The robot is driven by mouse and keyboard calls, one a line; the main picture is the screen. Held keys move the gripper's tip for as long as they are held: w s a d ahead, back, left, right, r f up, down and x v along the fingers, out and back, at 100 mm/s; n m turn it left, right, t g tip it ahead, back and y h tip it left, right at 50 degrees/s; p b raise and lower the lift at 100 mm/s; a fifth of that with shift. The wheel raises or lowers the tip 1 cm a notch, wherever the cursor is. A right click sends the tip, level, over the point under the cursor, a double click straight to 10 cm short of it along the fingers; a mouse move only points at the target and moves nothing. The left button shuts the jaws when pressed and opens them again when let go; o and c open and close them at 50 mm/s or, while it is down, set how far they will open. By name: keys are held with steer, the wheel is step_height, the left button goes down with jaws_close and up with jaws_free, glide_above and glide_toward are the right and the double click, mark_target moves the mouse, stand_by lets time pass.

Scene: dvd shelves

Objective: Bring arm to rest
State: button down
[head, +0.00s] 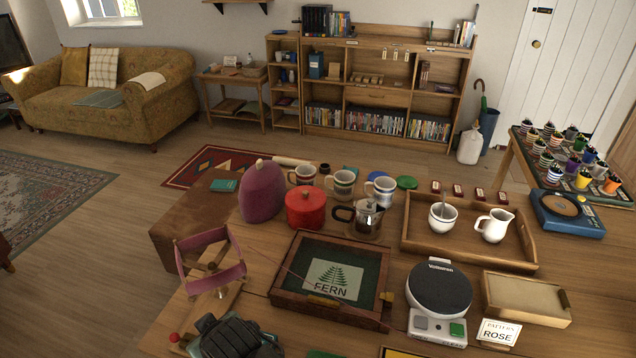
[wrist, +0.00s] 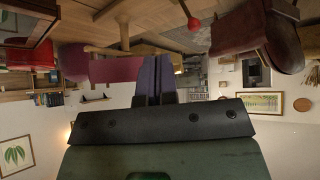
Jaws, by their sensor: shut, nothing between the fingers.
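My gripper (wrist: 155,62) shows in the wrist view, its two dark bluish fingers shut together with nothing between them. The wrist view is upside down. The fingers point towards a wooden stand (head: 215,272) that carries a pink band (head: 212,262); the band also shows in the wrist view (wrist: 115,70) beside the fingers. I cannot tell whether they touch. A dark green and black shape at the bottom left of the head view is probably part of my arm; the fingers cannot be made out there.
A red knob (head: 174,337) sticks out by the stand. A framed FERN panel (head: 283,297), a red pot (head: 305,208), a purple cosy (head: 262,190), a glass coffee press (head: 367,218), a wooden tray (head: 408,243) and a round scale (head: 440,288) crowd the table. Open floor (head: 90,235) lies left.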

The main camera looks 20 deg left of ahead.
steer(key=w+d+f+m+g+h+p, duration=0.1)
steer(key=w+d+m+h, duration=0.2)
steer(key=w+d, duration=0.6)
steer(key=w+d+m+g+h+p, duration=0.15)
steer(key=w+d+m+h, duration=0.35)
steer(key=d, duration=0.6)
steer(key=w+d+r+m+p, duration=0.1)
steer(key=w+d+m, duration=0.2)
steer(key=d, duration=1.1)
steer(key=w+d+r+m+p, duration=0.1)
steer(key=w+d+m, duration=0.2)
steer(key=w+d, duration=0.4)
steer(key=d, duration=0.8)
steer(key=shift+d+g+y, duration=0.15)
steer(key=shift+g+y, duration=0.15)
steer(key=shift+g, duration=0.05)
